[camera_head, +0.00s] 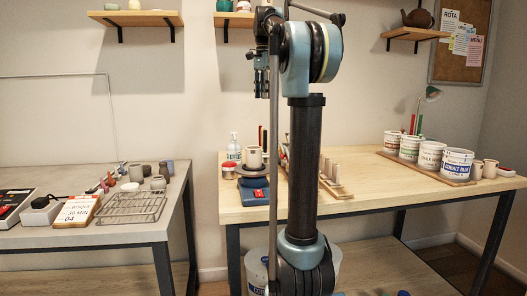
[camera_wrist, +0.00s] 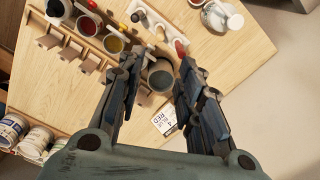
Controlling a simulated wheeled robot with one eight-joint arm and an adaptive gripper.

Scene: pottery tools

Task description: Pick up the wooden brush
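My gripper (camera_wrist: 158,66) is open, with its two fingers spread above the wooden table (camera_wrist: 235,75). In the head view my gripper (camera_head: 262,85) hangs in the air in front of the wall, well above the table. I cannot pick out the wooden brush for certain. Small tools lie in a pale tray (camera_wrist: 172,40) beyond the fingertips in the wrist view, and one of them may be the brush. A cup of grey glaze (camera_wrist: 160,77) shows between the fingers. Nothing is visibly held.
Glaze cups (camera_wrist: 86,26) stand in a wooden rack beside the pale tray. A white bottle (camera_wrist: 228,18) stands at the top right. Paint buckets (camera_head: 457,163) stand on the table's right side. A wire rack (camera_head: 131,207) lies on the left table. Bare tabletop shows at the wrist view's right.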

